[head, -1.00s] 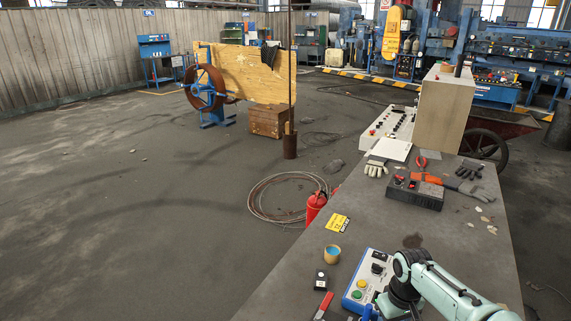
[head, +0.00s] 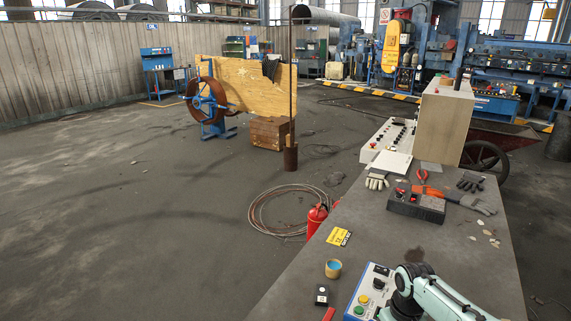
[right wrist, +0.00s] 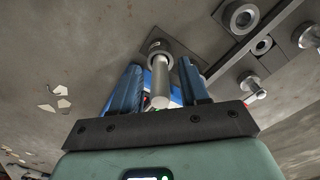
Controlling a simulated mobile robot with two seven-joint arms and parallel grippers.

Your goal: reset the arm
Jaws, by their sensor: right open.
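My right arm (head: 430,295) enters the head view at the lower right, over the front of the grey workbench (head: 420,240). Its gripper is below the frame there. In the right wrist view my right gripper (right wrist: 158,68) has its two blue fingers apart. A grey cylindrical post (right wrist: 160,82) on a square base shows between the fingers. I cannot tell how far it is from them. A control box (head: 370,290) with green and yellow buttons sits beside my arm in the head view. My left gripper is not in view.
Round metal fittings (right wrist: 262,45) show at right in the wrist view.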

